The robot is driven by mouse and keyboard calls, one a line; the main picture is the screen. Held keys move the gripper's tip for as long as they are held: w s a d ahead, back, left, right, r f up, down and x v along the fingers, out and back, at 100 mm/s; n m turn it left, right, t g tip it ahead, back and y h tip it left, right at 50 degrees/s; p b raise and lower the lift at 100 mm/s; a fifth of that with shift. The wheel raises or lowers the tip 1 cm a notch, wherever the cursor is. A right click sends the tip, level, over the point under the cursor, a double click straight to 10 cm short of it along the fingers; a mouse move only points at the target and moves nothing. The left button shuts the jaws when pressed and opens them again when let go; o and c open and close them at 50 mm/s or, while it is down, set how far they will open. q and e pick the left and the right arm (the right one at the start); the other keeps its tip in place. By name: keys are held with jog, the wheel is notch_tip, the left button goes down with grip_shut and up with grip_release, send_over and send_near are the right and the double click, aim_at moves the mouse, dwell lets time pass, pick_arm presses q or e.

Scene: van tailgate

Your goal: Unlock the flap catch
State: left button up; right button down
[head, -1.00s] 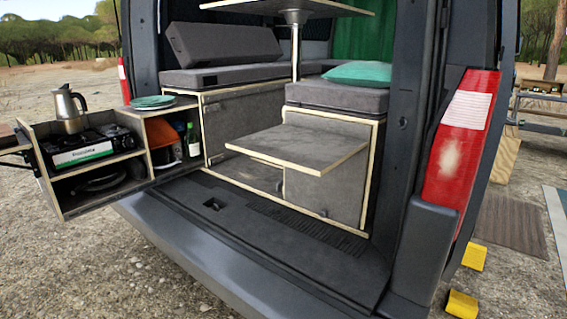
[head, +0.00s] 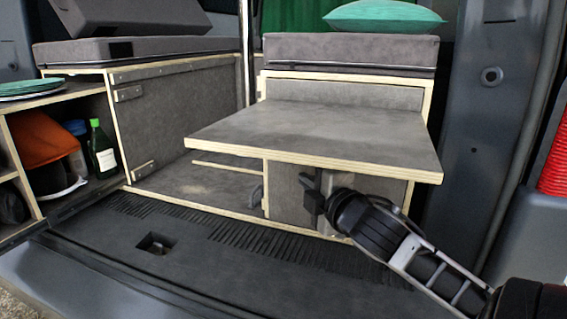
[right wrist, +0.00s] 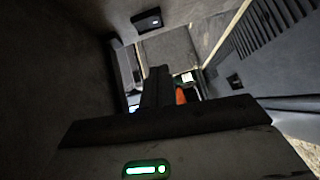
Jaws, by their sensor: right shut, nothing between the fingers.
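The grey flap (head: 320,135) with pale wooden edges stands out level from the seat box front. A small dark fitting (head: 257,195), which looks like the catch, sits below it at the left edge of the box front. A small black block with a pale mark (right wrist: 147,20) in the right wrist view looks like the same fitting. My right gripper (head: 313,190) is under the flap, in front of the box panel and right of the fitting, apart from it. Its fingers (right wrist: 157,88) are shut and empty. My left gripper is not in view.
The flap overhangs my right gripper closely. The ridged black floor (head: 270,240) lies below, with a recess (head: 156,243) at left. A shelf unit with a green bottle (head: 101,148) stands at far left. A table leg (head: 245,60) rises behind the flap.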

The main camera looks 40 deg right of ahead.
pick_arm(q)
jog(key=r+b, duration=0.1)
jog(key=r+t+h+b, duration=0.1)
jog(key=b, duration=0.1)
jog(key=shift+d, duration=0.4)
pick_arm(e)
jog(key=s+d+x, duration=0.1)
jog(key=d+x, duration=0.1)
jog(key=x, duration=1.1)
jog(key=shift+d+f, duration=0.15)
jog(key=shift+d, duration=0.2)
jog(key=shift+w, duration=0.1)
